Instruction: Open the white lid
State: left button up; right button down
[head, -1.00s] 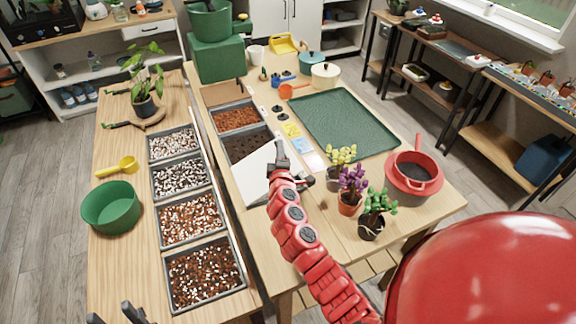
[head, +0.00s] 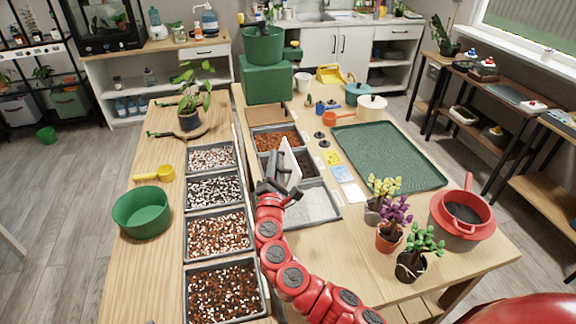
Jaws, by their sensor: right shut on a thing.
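The white lid (head: 289,160) stands tilted up steeply, almost on edge, over the middle of the row of grey bins on the right table. My right gripper (head: 274,184) is shut on the lid near its lower left edge. The grey bin (head: 316,209) in front of the lid is uncovered and shows pale white material inside. Behind the lid, a bin of dark soil (head: 304,167) is partly hidden by it. My left gripper is not in view.
A bin of reddish-brown bits (head: 270,142) lies behind. A green tray (head: 390,155) and potted plants (head: 391,225) stand to the right. Bins of mixed substrate (head: 216,190) and a green bowl (head: 142,212) are on the left table.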

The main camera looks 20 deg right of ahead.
jog(key=shift+a+n+t, duration=0.3)
jog(key=shift+a+n, duration=0.4)
jog(key=shift+a, duration=0.2)
jog(key=shift+r, duration=0.1)
jog(key=c, duration=1.2)
grip_release()
jog(key=shift+o, duration=0.2)
jog(key=b+v, duration=0.3)
jog(key=v, duration=1.4)
jog(key=shift+s+b, duration=0.25)
jog(key=shift+b, duration=0.1)
